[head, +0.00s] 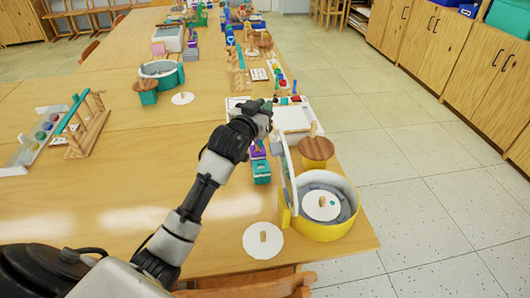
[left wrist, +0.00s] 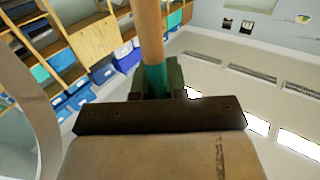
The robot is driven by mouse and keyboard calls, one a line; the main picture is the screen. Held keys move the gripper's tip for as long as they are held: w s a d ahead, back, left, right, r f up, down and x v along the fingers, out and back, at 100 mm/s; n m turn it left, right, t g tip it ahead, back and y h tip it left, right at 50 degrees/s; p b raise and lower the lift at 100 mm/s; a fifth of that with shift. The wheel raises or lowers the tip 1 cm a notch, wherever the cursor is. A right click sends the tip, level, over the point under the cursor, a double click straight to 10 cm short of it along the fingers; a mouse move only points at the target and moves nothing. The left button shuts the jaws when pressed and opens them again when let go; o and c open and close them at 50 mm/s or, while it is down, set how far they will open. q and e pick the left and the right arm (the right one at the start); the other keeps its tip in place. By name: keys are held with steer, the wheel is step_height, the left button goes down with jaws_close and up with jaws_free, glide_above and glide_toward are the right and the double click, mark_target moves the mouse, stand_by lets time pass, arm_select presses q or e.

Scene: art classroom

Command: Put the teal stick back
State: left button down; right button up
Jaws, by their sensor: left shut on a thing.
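My left gripper (head: 268,108) is over the right part of the long table, at the near left edge of a white tray (head: 313,124). In the left wrist view the gripper (left wrist: 157,88) is shut on a stick (left wrist: 154,76), teal near the jaws and wood-coloured above them. The stick's lower end is hidden by the gripper. In the head view the held stick is too small and covered to make out clearly. A separate teal bar (head: 72,114) rests on a wooden rack at the left. My right gripper is not in view.
A yellow drum (head: 328,229) with a white disc stands at the near right, with an upright panel (head: 288,170) beside it. A purple and teal block (head: 261,171) sits below my gripper. A teal drum (head: 166,72) is farther back. The left tabletop is mostly clear.

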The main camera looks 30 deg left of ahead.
arm_select(q)
step_height(320, 180, down, 10)
steer(key=shift+r, duration=0.15)
step_height(320, 180, down, 3)
steer(key=shift+f+b, duration=0.1)
steer(key=shift+b, duration=0.3)
steer(key=shift+f, duration=0.15)
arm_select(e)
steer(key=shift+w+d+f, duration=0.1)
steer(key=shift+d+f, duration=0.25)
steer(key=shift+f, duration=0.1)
arm_select(q)
steer(key=c, duration=1.2)
jaws_free()
steer(key=shift+o, duration=0.2)
steer(key=s, duration=1.2)
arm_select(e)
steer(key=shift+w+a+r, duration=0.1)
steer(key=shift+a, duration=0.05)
